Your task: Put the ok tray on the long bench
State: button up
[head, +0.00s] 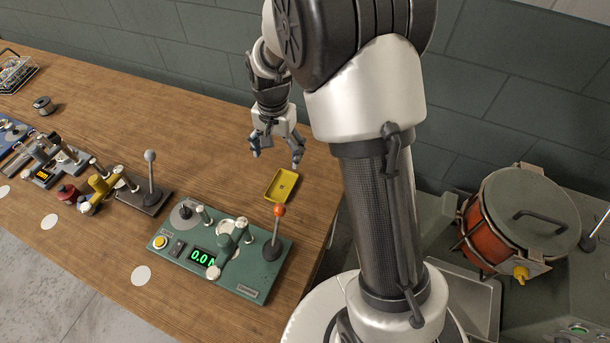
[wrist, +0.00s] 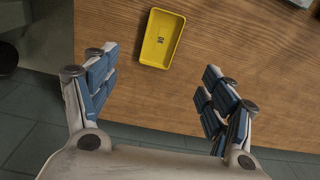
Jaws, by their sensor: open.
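The ok tray looks to be the small yellow rectangular tray (head: 282,186) on the wooden bench (head: 215,120), near its right end. In the wrist view the yellow tray (wrist: 161,38) looks empty, with a small dark marking on its floor that is too small to read. My gripper (head: 276,158) is open and empty, above and just behind the tray in the head view. In the wrist view the tray lies beyond and between the spread fingers (wrist: 158,80), and they do not touch it.
A green tester (head: 222,250) with a display and an orange-knobbed lever stands just in front of the tray. A dark lever device (head: 145,195) and other tools stand farther left. An orange drum (head: 490,235) is at right. The bench behind the devices is mostly clear.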

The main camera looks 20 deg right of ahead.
jog(key=s+r+n+t, duration=0.2)
jog(key=s+r+n, duration=0.2)
jog(key=s+r, duration=0.8)
jog(key=s+r+n+t, duration=0.2)
jog(key=s+r+n, duration=0.2)
jog(key=s, duration=1)
notch_tip(320, 180, up, 3)
jog(key=shift+f, duration=0.2)
jog(key=shift+f+b, duration=0.45)
